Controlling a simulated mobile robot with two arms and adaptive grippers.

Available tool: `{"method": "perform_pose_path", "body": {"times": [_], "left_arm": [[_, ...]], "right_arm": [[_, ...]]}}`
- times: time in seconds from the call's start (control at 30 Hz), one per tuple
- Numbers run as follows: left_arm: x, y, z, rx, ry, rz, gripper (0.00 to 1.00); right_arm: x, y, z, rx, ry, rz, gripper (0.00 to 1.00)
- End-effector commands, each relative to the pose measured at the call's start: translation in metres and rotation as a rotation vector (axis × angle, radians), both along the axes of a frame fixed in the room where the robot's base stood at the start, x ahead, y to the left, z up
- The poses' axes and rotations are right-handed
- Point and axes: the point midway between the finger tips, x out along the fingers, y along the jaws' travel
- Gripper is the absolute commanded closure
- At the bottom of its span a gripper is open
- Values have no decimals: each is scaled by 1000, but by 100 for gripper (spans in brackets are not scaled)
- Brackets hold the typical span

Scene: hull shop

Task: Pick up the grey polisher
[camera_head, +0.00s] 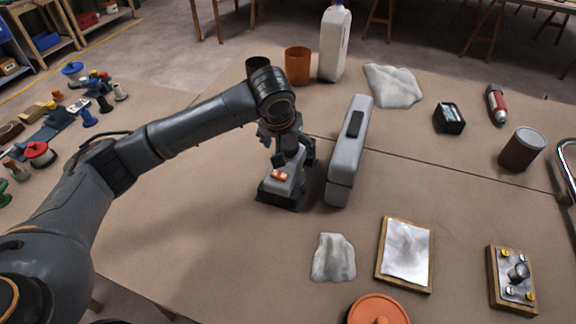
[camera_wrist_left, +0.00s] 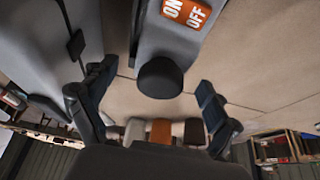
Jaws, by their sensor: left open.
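The grey polisher (camera_head: 281,186) stands on the brown bench top, with an orange switch on its body and a dark base. My left gripper (camera_head: 289,150) is over its far, upper part in the head view and hides some of it. In the left wrist view the polisher (camera_wrist_left: 150,38) shows its orange ON/OFF switch and a rounded black end. The open fingers of my left gripper (camera_wrist_left: 155,80) are on either side of that black end, with gaps visible. My right gripper is not in view.
A grey case (camera_head: 345,165) stands close to the right of the polisher. A white cloth (camera_head: 334,258) lies in front. An orange cup (camera_head: 297,66) and a white jug (camera_head: 334,45) stand behind. Bench space left of the polisher is clear.

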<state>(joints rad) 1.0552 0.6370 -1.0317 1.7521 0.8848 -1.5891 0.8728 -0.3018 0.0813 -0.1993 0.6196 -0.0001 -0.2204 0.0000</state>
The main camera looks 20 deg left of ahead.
Motion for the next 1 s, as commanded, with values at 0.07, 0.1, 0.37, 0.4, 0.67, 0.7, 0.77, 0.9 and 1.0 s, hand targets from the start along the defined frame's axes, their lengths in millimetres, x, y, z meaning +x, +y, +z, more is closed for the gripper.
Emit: {"method": "perform_pose_path", "body": {"times": [0.07,0.1,0.37,0.4,0.67,0.7,0.77,0.9,1.0], "left_arm": [[2,1,-6,2,2,2,11],[4,1,-11,2,3,2,11],[16,1,-45,1,2,0,11],[18,1,-47,1,2,0,11],[18,1,-49,0,0,-1,13],[18,1,-49,0,0,-1,21],[18,1,-49,0,0,-1,34],[18,1,-49,0,1,0,62],[18,1,-49,0,1,0,83]], "right_arm": [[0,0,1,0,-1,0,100],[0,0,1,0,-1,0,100],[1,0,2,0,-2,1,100],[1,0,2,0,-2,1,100],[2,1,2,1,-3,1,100],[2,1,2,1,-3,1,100],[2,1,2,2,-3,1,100],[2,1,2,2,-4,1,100],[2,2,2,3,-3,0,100]]}}
